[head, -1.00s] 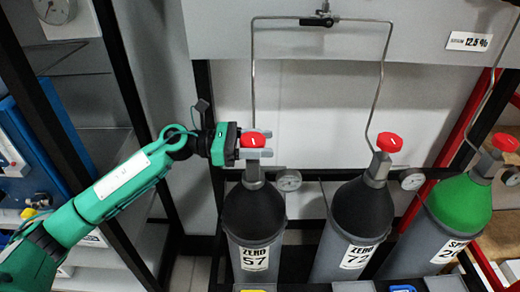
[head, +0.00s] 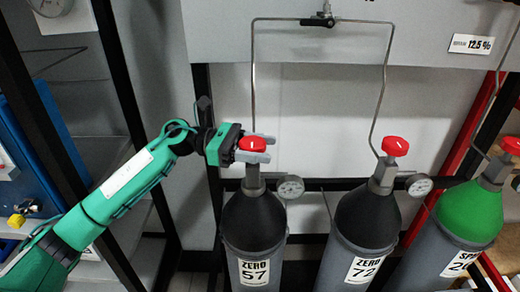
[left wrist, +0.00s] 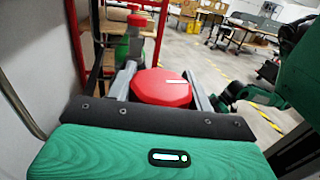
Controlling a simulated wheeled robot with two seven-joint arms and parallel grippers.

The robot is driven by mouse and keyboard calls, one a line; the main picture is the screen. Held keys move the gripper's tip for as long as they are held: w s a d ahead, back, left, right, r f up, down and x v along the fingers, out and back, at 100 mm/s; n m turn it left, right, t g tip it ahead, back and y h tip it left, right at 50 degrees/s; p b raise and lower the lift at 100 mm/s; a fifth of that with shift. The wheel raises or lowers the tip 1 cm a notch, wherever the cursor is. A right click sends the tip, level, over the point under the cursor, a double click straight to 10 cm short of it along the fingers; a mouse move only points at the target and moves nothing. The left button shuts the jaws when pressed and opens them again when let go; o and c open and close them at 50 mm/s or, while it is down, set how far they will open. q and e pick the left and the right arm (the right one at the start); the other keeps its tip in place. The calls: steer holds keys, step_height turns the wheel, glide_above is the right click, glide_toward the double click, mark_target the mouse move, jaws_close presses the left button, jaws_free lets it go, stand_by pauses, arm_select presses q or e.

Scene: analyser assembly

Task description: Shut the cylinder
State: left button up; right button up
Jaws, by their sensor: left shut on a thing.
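The cylinder labelled ZERO 57 (head: 252,225) stands upright at the middle of the head view, dark grey with a black shoulder. Its red valve knob (head: 252,144) has a white mark on top. My left gripper (head: 255,150) comes in from the left and is shut on this knob, one finger on each side. In the left wrist view the red knob (left wrist: 162,88) sits between the two grey fingers. The knob's underside is hidden by the fingers. My right gripper is not clearly in view in the head view.
The cylinder ZERO 72 (head: 364,225) with a red knob (head: 395,146) stands to the right, and a green-shouldered cylinder (head: 470,212) beyond it. Gauges (head: 291,187) and thin steel pipes (head: 253,70) are close to the valves. A black frame post (head: 125,130) stands behind my arm.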

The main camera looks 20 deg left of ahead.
arm_select(q)
steer(key=shift+r, duration=0.1)
steer(key=o, duration=1)
steer(key=shift+c, duration=0.2)
steer(key=a+b, duration=0.1)
steer(key=a, duration=1.1)
steer(key=shift+s, duration=0.35)
arm_select(e)
steer(key=shift+w+a+f+t+y, duration=0.1)
steer(key=shift+w+a+t+y, duration=0.2)
steer(key=shift+a, duration=0.25)
steer(key=shift+w+a+t+y, duration=0.2)
steer(key=shift+a+t, duration=0.1)
steer(key=shift+a, duration=0.2)
